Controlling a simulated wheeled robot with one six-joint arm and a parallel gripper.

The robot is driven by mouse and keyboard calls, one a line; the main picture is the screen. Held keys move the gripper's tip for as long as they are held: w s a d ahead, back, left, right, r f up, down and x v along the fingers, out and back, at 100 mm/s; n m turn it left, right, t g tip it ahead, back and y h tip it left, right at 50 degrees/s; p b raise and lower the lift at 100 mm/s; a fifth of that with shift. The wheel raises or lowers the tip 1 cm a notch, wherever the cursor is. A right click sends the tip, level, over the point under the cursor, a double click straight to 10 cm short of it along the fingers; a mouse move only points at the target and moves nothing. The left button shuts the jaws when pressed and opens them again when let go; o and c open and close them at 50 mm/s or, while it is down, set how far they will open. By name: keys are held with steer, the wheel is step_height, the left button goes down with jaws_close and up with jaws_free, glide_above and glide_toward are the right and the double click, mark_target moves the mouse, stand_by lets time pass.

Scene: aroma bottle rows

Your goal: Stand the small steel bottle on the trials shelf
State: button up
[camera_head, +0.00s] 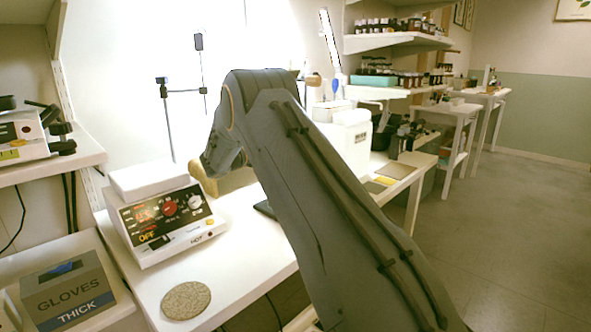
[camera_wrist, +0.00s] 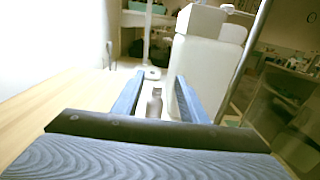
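In the wrist view a small grey steel bottle (camera_wrist: 154,104) stands upright on the pale bench, in line with the gap between my fingers. My gripper (camera_wrist: 160,76) is open, one blue-grey finger to each side of the bottle. I cannot tell whether the bottle is fully between the fingers or a little beyond them, and no contact shows. In the head view my arm hides the gripper and bottle. Wall shelves with rows of dark bottles (camera_head: 395,40) show at the back right; I cannot read which one is the trials shelf.
A large white container (camera_wrist: 208,62) stands close beside my right finger. A small ring-like item (camera_wrist: 152,73) lies farther along the bench. In the head view, a hotplate (camera_head: 165,220), a round cork mat (camera_head: 186,300) and a gloves box (camera_head: 68,292) are at the left. Floor (camera_head: 500,220) is clear at right.

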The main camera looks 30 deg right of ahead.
steer(key=shift+w+d+f, duration=0.45)
steer(key=shift+d+f, duration=0.15)
steer(key=shift+d, duration=0.6)
steer(key=shift+w+d+f, duration=0.4)
steer(key=shift+d+f, duration=0.25)
steer(key=shift+d, duration=0.55)
steer(key=shift+w+d+f, duration=0.45)
steer(key=shift+d+f, duration=0.15)
steer(key=shift+d, duration=0.6)
steer(key=shift+c, duration=0.4)
jaws_close()
